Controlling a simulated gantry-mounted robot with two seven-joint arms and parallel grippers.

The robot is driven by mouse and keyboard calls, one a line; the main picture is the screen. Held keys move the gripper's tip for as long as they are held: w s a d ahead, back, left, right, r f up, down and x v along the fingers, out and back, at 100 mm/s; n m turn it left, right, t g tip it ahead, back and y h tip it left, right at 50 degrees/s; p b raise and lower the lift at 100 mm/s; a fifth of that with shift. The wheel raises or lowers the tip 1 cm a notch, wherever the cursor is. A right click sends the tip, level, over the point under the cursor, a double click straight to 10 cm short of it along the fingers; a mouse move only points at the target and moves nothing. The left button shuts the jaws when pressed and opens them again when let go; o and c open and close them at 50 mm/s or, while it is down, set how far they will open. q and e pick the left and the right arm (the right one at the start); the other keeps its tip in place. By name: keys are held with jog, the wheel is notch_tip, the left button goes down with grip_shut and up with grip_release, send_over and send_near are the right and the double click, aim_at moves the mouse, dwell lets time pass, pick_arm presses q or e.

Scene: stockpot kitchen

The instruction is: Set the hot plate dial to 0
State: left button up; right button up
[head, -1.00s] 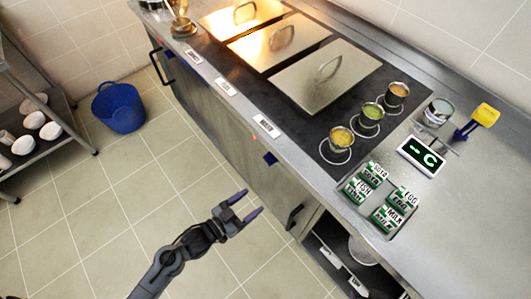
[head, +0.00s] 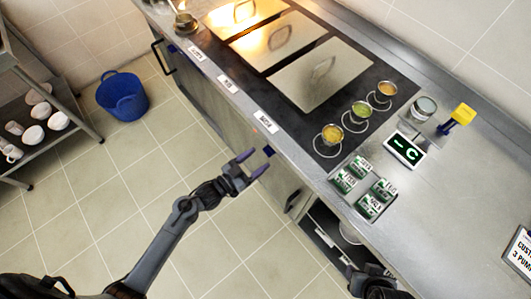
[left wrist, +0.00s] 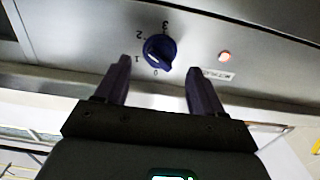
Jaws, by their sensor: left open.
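In the head view the dial (head: 269,150) is a small blue spot on the counter front. My left gripper (head: 257,160) is open and empty just in front of it. In the left wrist view its fingertips (left wrist: 160,72) stand on either side of the dial, apart from it.
A small reddish lamp (left wrist: 225,56) and a label sit beside the dial. Lidded pans (head: 320,75) and sauce cups (head: 360,112) are on the counter. A dark part of my own shows at the bottom right. A blue basket (head: 122,95) stands on the open floor.

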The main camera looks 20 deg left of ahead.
aim_at(265, 152)
pick_arm(q)
jog(key=shift+b+x, duration=0.3)
jog(key=shift+x, duration=2)
jog(key=c, duration=1)
jog(key=shift+c, duration=0.2)
